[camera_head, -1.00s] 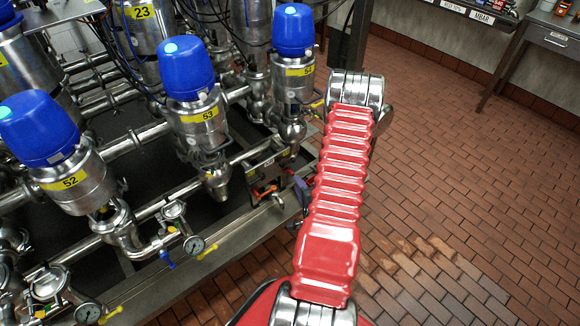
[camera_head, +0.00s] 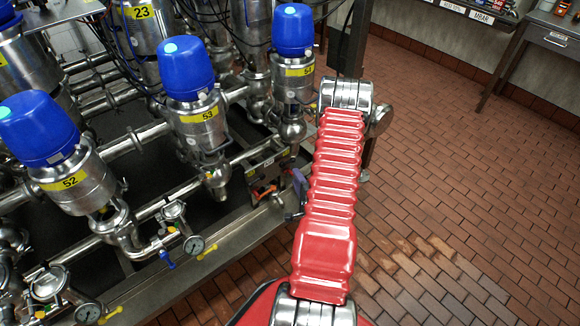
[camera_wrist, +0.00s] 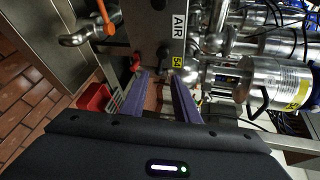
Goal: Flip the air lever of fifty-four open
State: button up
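Valve 54 (camera_head: 293,72) is a steel cylinder with a blue cap and a yellow label, at the right end of the valve row. Below it is a small metal panel, which in the wrist view (camera_wrist: 150,28) carries an AIR label (camera_wrist: 179,25) and a yellow 54 tag (camera_wrist: 176,62). An orange lever (camera_wrist: 104,16) shows at the upper left there. A smaller orange-red part (camera_wrist: 136,64) shows by the left fingertip. My gripper (camera_wrist: 160,80) has two purple fingers apart, nothing visible between them, pointing at the panel's lower part. In the head view the gripper (camera_head: 298,188) is partly hidden by my red arm.
Valves 53 (camera_head: 200,110) and 52 (camera_head: 75,180) stand left, among pipes and gauges. A metal frame edge (camera_head: 235,262) runs along the front. A red object (camera_wrist: 95,97) lies left of the fingers in the wrist view. The brick floor (camera_head: 460,190) at right is clear.

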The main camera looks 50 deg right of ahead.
aim_at(287, 162)
jog(key=x, duration=0.9)
jog(key=shift+w+d, duration=0.15)
jog(key=shift+w, duration=0.1)
jog(key=shift+c, duration=0.7)
jog(key=shift+f, duration=0.1)
grip_shut()
